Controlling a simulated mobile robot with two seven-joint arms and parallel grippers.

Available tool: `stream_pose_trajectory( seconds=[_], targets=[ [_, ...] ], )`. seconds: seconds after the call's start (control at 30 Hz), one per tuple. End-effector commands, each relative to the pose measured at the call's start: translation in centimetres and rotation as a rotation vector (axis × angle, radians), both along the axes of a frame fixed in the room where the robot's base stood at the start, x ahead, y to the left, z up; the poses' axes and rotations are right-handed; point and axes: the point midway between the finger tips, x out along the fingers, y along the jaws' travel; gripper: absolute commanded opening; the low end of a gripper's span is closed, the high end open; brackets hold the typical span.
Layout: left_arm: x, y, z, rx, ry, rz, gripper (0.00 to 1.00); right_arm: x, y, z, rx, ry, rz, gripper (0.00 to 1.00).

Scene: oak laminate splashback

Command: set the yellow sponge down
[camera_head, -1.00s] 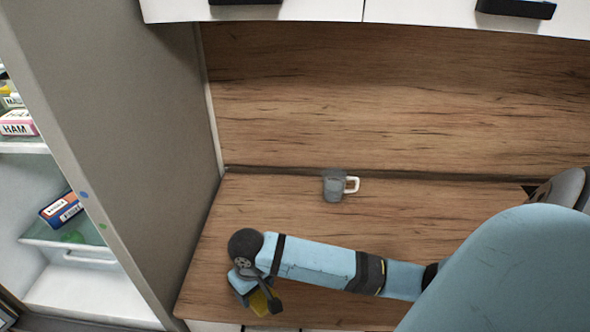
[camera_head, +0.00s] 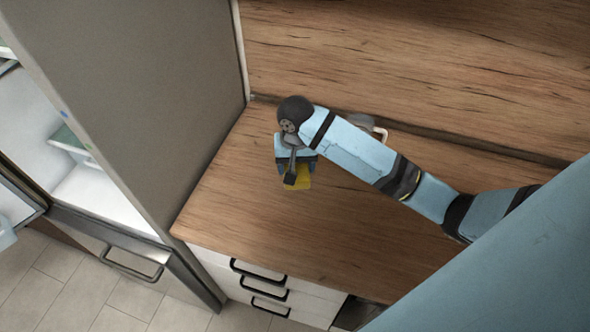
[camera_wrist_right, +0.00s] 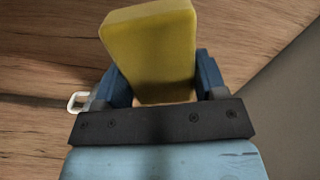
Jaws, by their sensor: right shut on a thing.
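The yellow sponge (camera_wrist_right: 150,45) is between the blue fingers of my right gripper (camera_wrist_right: 163,82) in the right wrist view, tilted and sticking out past them. In the head view the right gripper (camera_head: 294,181) is over the wooden counter, left of its middle, and the sponge (camera_head: 303,178) shows partly below it. I cannot tell whether the sponge touches the counter.
The wooden counter (camera_head: 235,205) has bare room around the gripper. A mug's white handle (camera_head: 378,132) shows behind my right arm. A tall grey fridge side (camera_head: 150,90) bounds the counter at left. Drawers (camera_head: 262,280) are below the front edge.

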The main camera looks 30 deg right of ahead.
Motion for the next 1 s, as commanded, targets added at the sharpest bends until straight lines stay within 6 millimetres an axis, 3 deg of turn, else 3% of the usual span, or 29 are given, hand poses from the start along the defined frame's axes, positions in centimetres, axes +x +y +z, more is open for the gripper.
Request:
stream_pose_trajectory(
  seconds=[0.1, 0.2, 0.33, 0.7, 1.0],
  targets=[
    [0.1, 0.0, 0.1, 0.001, -0.005, -0.002, 0.43, 2.7, -1.1, 3.4, 0.007, -0.004, -0.210, 0.46],
    [0.1, 0.0, 0.3, 0.003, -0.009, -0.005, 0.43, 3.8, -1.6, 5.0, 0.012, 0.000, -0.323, 0.46],
    [0.0, 0.2, 0.4, 0.006, -0.008, -0.007, 0.43, 4.2, -1.6, 5.0, 0.019, 0.002, -0.376, 0.46],
    [-0.4, 0.1, -0.9, 0.013, 0.002, -0.011, 0.43, 4.0, -1.6, -0.5, 0.020, 0.008, -0.378, 0.46],
    [-0.4, 0.4, 0.1, 0.024, -0.009, -0.028, 0.43, 4.0, -1.9, -7.5, 0.010, 0.007, -0.375, 0.46]
  ],
)
